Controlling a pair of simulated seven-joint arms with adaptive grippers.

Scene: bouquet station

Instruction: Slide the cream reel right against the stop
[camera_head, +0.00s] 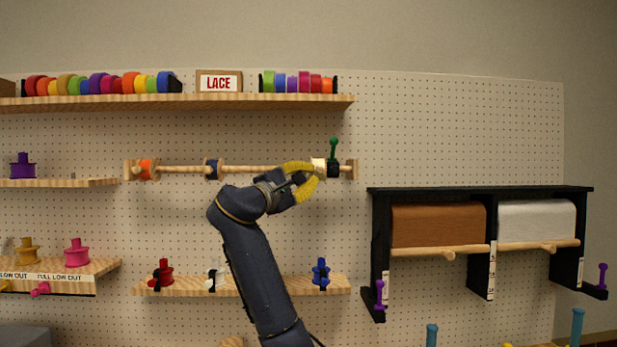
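The cream reel (319,164) is on the wooden rod (250,169), near its right end. Just right of it is the black stop (333,169) with a green knob (333,149) on top. Reel and stop look very close; I cannot tell whether they touch. My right gripper (315,176) has its yellow fingers at the reel's left and lower side. The fingertips are apart, but whether they grip the reel is unclear. They hide part of the reel and rod. My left gripper is not in view.
An orange reel (146,169) and a dark blue reel (212,169) sit further left on the rod. A ribbon shelf (200,103) runs above, and a spool shelf (325,284) below. A black paper rack (480,190) stands right. Bare pegboard separates rod and rack.

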